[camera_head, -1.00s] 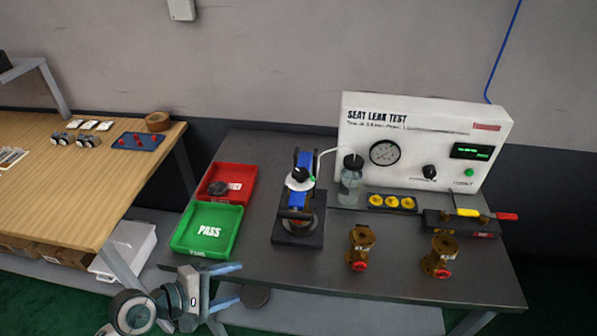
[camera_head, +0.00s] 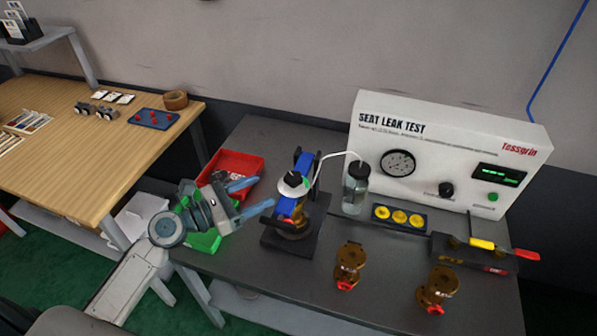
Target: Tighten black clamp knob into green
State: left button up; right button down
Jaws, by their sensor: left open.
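The black clamp knob (camera_head: 292,179) sits on top of the clamp fixture (camera_head: 292,237), above a white disc (camera_head: 287,190). A green patch (camera_head: 306,182) shows on the disc's right edge, beside the knob. The fixture has a blue bar and holds a brass part low down, partly hidden. My left gripper (camera_head: 266,194) is open and empty, just left of the fixture, with its blue-grey fingers pointing right toward the knob and apart from it. It covers much of the green tray. My right gripper does not show.
A red tray (camera_head: 236,163) and a mostly hidden green tray (camera_head: 204,241) lie left of the fixture. A glass bottle (camera_head: 355,193) with a tube stands right of it, before the Seat Leak Test box (camera_head: 440,140). Two brass valves (camera_head: 348,268) (camera_head: 436,290) stand in front.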

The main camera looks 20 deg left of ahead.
aim_at(293, 176)
pick_arm(q)
jog(key=p+x, duration=0.3)
jog(key=x, duration=0.5)
jog(key=shift+w+d+r, duration=0.1)
jog(key=shift+d+r, duration=0.05)
jog(key=shift+d, duration=0.05)
jog(key=shift+w+d, duration=0.25)
jog(key=shift+w, duration=0.05)
jog(key=shift+w+d, duration=0.3)
jog(key=shift+d, duration=0.05)
jog(key=c, duration=1)
jog(key=shift+o, duration=0.2)
jog(key=shift+a+h, duration=0.1)
jog(key=shift+h, duration=0.2)
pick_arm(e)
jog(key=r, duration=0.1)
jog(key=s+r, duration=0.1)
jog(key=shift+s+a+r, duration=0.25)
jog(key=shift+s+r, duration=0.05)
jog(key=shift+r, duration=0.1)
